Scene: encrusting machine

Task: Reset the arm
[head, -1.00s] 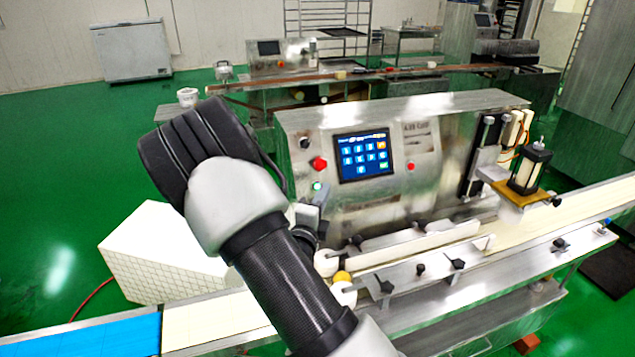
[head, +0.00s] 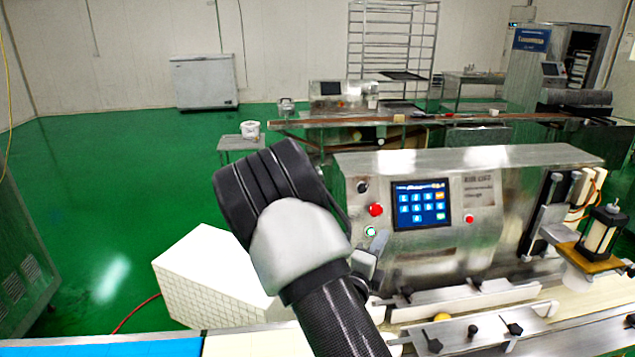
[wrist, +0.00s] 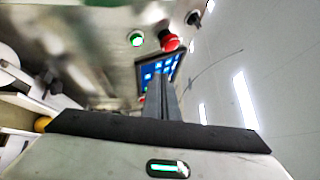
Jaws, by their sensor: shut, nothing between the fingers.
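My gripper (wrist: 162,97) shows in the wrist view with its grey fingers together and nothing between them. It points toward the machine's front panel. In the head view my arm rises from the bottom middle and bends at a black joint. The gripper is mostly hidden behind the arm there; only a grey part shows near the green button. The encrusting machine (head: 510,225) stands right of my arm. Its front carries a blue touchscreen (head: 421,205), a red knob (head: 376,210) and a lit green button (head: 371,231). The wrist view also shows the red knob (wrist: 170,43) and green button (wrist: 136,38).
A white box-shaped block (head: 210,275) stands left of my arm. A conveyor with a blue section (head: 110,349) runs along the bottom. A yellow ball (head: 442,318) sits by the machine's rails. Open green floor (head: 100,190) lies at the left.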

